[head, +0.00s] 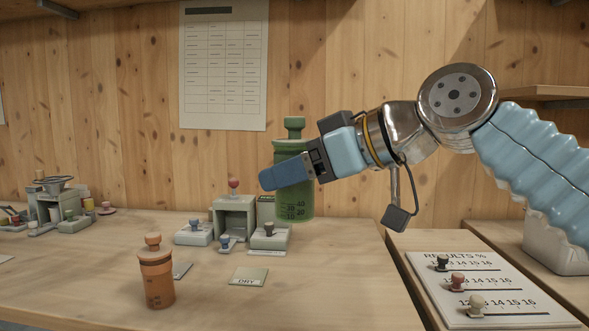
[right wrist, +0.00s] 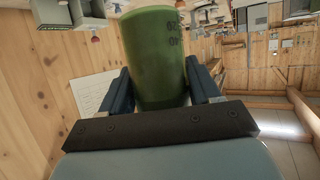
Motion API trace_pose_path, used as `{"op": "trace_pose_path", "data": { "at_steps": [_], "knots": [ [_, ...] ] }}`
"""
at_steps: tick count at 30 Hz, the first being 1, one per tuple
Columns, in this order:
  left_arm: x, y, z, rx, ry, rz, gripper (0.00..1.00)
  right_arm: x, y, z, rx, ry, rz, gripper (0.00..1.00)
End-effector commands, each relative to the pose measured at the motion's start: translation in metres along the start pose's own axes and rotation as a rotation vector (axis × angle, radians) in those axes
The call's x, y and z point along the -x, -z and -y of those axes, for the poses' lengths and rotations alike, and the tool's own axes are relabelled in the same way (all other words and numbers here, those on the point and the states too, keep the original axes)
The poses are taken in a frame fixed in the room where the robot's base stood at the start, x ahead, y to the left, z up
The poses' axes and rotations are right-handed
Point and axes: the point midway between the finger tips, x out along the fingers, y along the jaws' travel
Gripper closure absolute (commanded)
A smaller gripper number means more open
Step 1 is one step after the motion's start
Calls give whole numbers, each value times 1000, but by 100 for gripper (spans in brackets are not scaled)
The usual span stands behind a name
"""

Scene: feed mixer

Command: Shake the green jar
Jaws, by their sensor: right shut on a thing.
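The green jar (head: 294,196) has a knobbed lid and dark measuring marks, and stands upright in the head view. My right gripper (head: 285,174) comes in from the right and is shut on it, one blue finger across its front. The jar appears to be held above the table, though its base overlaps things behind it. In the right wrist view the green jar (right wrist: 156,55) sits between both fingers of my right gripper (right wrist: 160,88). My left gripper is not in view.
An orange jar (head: 156,276) stands at the front left, near a card marked DRY (head: 248,276). Small grey stations (head: 234,217) with knobs stand behind. A results board (head: 480,290) with pegs lies at the right. The front middle of the table is clear.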

Motion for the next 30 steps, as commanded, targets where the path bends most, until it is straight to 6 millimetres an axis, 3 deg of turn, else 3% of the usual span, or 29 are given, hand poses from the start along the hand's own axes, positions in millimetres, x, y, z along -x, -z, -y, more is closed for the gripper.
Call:
{"op": "trace_pose_path", "data": {
  "at_steps": [1,5,14,19,30],
  "knots": [
    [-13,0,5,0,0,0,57,-5,-13,0,0,-1,-1,65],
    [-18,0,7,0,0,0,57,-8,-19,0,0,0,-1,65],
    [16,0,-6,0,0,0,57,6,14,0,0,0,-2,65],
    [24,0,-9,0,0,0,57,11,26,0,1,0,-2,65],
    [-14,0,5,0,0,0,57,-6,-14,0,-1,0,-1,65]
  ]
}}
